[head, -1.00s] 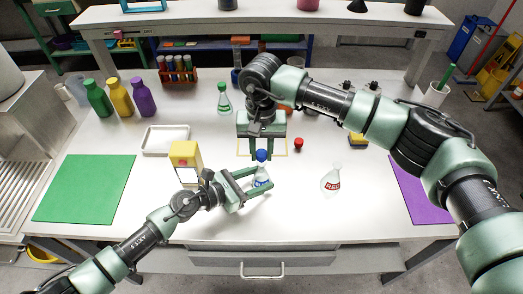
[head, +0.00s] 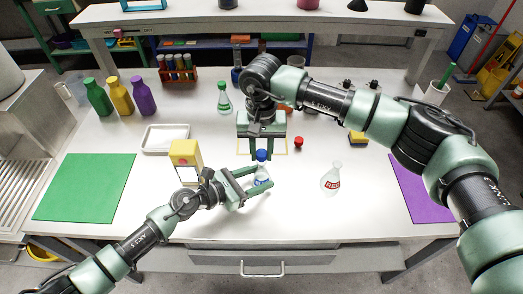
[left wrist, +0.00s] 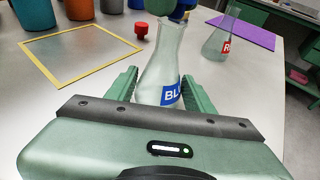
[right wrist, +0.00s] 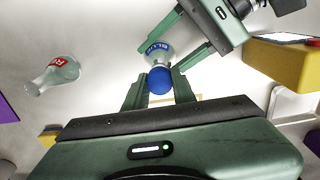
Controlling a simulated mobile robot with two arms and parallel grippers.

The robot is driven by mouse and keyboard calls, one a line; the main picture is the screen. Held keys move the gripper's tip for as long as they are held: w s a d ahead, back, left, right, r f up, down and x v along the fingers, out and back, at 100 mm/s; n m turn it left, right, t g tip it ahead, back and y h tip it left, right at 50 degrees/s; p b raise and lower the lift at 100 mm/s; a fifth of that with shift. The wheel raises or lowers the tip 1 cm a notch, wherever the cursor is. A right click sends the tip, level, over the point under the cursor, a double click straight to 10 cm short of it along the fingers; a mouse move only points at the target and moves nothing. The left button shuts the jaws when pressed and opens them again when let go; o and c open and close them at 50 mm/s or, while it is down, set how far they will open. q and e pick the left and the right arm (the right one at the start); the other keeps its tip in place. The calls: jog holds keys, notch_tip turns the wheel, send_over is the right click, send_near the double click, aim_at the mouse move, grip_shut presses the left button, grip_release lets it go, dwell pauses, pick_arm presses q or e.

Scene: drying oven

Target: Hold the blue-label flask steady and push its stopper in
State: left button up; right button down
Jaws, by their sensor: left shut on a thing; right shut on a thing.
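The blue-label flask (left wrist: 160,70) stands upright between the fingers of my left gripper (head: 262,185), which is shut on its body. Its label also shows in the right wrist view (right wrist: 156,47). The blue stopper (head: 262,155) is at the flask's mouth, between the fingers of my right gripper (right wrist: 160,88), which is shut on it from above. How deep the stopper sits in the neck cannot be told, as the right fingers cover part of it in the left wrist view.
A red-label flask (head: 331,176) stands to the right. A red stopper (head: 298,143) lies behind it, near a yellow-framed square (left wrist: 80,50). A green-stoppered flask (head: 224,97) stands farther back.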

pick_arm(q)
jog(key=shift+s+f, duration=0.1)
jog(key=shift+f, duration=0.05)
pick_arm(e)
jog(key=shift+f, duration=1)
jog(key=c, duration=1.1)
grip_release()
jog(key=shift+r, duration=0.1)
jog(key=shift+r, duration=2.45)
pick_arm(q)
jog(key=o, duration=1.1)
jog(key=shift+c, duration=0.2)
